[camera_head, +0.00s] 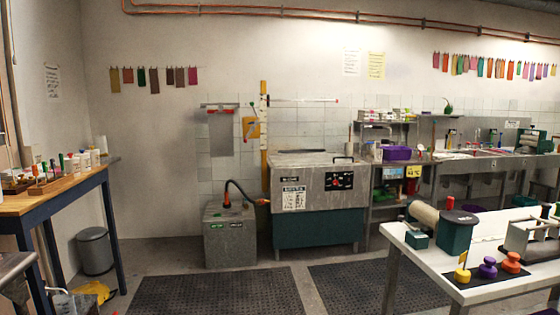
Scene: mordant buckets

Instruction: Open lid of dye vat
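The dye vat (318,193) is a wide grey metal tank with a dark green lower part, standing against the tiled back wall near the middle of the head view. Its flat grey lid (305,159) lies closed across the top. A small dark handle (343,158) stands up at the lid's right side. The front carries white labels (293,197) and a black control panel (339,181) with red parts. Neither of my grippers is in view.
A smaller grey box (230,235) with a dark hose stands left of the vat. A steel bench (388,165) adjoins its right. Dark floor mats (215,303) lie in front. A white table (420,262) at front right and a wooden bench (50,190) at left flank the open floor.

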